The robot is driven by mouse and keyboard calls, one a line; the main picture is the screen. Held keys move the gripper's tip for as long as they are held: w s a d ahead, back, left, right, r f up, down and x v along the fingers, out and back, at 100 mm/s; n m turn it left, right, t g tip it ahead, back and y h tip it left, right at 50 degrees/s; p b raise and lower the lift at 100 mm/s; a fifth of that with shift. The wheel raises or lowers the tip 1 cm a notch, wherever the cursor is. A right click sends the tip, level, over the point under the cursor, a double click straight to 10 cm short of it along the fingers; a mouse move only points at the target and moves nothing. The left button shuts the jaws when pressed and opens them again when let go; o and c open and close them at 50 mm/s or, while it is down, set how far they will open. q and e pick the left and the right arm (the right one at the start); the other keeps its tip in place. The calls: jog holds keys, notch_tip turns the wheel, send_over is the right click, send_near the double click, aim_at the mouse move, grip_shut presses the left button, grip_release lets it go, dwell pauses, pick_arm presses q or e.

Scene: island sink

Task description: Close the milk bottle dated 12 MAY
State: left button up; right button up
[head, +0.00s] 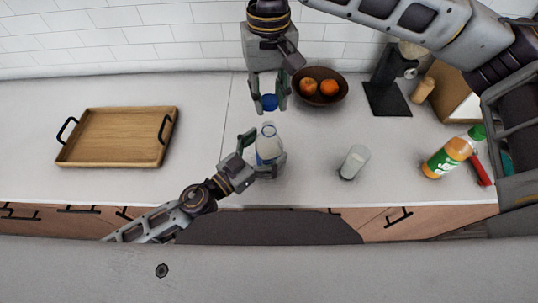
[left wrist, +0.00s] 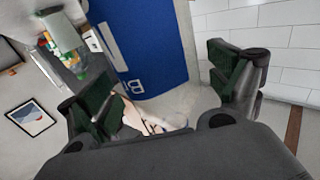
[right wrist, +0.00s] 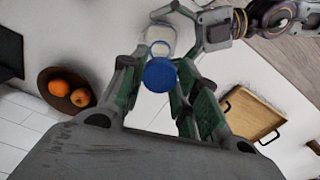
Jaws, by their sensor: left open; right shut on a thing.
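A milk bottle (head: 268,143) with a blue label stands upright and open on the counter. Its date cannot be read. My left gripper (head: 262,163) is open, with its fingers on either side of the bottle. In the left wrist view the blue label (left wrist: 150,45) fills the space beyond the left fingers (left wrist: 165,95). My right gripper (head: 269,93) is shut on a blue cap (head: 269,102), held above and slightly behind the bottle. The right wrist view shows the cap (right wrist: 160,75) between the right fingertips, with the bottle mouth (right wrist: 160,47) beyond it.
A glass of milk (head: 354,162) and an orange juice bottle (head: 448,158) with a green cap stand to the right. A brown fruit bowl (head: 342,94) is behind. A wooden tray (head: 115,137) lies left. The counter between tray and bottle is clear.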

aim_at(269, 126)
pick_arm(q)
jog(key=shift+w+d, duration=0.3)
dwell(0.4)
jog(key=c, duration=1.6)
jog(key=shift+o, duration=0.2)
pick_arm(e)
jog(key=shift+f, duration=2.5)
